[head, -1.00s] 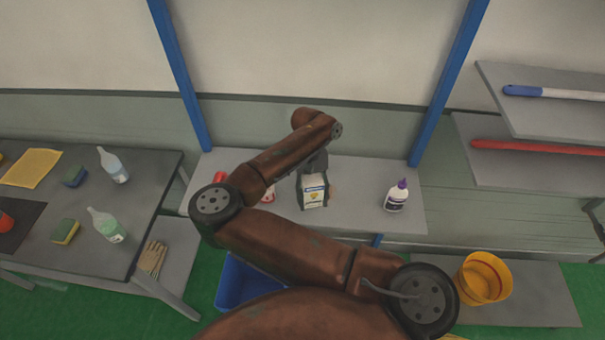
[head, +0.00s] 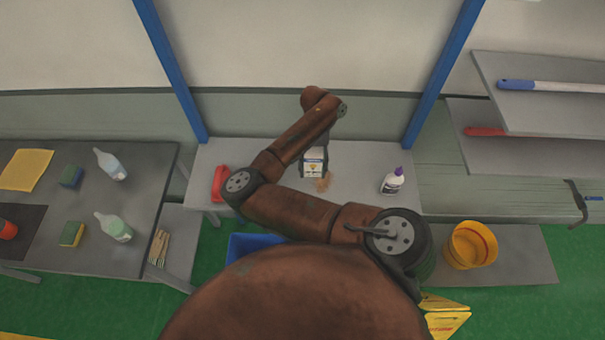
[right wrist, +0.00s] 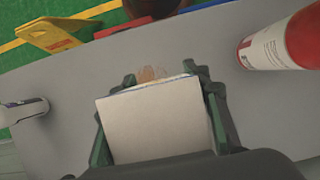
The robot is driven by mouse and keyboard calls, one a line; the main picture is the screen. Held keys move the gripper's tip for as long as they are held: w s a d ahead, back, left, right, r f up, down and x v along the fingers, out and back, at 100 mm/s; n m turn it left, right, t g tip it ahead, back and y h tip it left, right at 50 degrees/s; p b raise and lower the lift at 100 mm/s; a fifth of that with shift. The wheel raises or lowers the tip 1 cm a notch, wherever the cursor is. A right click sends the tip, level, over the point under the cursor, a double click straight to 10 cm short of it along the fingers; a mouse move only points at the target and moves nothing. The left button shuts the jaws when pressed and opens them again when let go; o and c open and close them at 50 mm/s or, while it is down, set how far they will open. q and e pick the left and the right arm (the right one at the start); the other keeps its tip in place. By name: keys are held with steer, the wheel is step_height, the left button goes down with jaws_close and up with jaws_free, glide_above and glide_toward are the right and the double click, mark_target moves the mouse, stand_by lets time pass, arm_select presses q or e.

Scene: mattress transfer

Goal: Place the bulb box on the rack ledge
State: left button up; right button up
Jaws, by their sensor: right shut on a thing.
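The bulb box (head: 313,162), white with a blue and yellow label, is over the grey rack ledge (head: 356,193) between two blue posts. My right gripper (head: 313,171) is shut on it, with one finger on each side. In the right wrist view the box (right wrist: 155,120) shows as a plain pale face between the dark green fingers (right wrist: 157,125). The box looks roughly upright. I cannot tell whether its bottom touches the ledge. My left gripper is not in view.
A white glue bottle with a purple cap (head: 392,181) stands right of the box, and a red bottle (head: 219,184) stands left on the ledge. A brownish mark (head: 322,183) lies in front of the box. A blue bin (head: 252,245) and a yellow bucket (head: 471,245) are lower down.

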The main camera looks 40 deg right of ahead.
steer(key=p, duration=0.1)
glide_above(302, 186)
steer(key=d, duration=0.2)
steer(key=f, duration=0.4)
steer(key=shift+w+a+f, duration=0.1)
steer(key=shift+w+a, duration=0.15)
steer(key=shift+w, duration=0.05)
steer(key=shift+w+a+f, duration=0.15)
steer(key=shift+f, duration=0.1)
step_height(302, 186, down, 2)
steer(key=shift+f+p, duration=0.1)
steer(key=shift+p, duration=0.85)
steer(key=shift+f, duration=0.65)
steer(key=o, duration=1.1)
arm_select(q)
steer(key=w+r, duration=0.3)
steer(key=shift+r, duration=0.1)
arm_select(e)
steer(key=shift+o, duration=0.3)
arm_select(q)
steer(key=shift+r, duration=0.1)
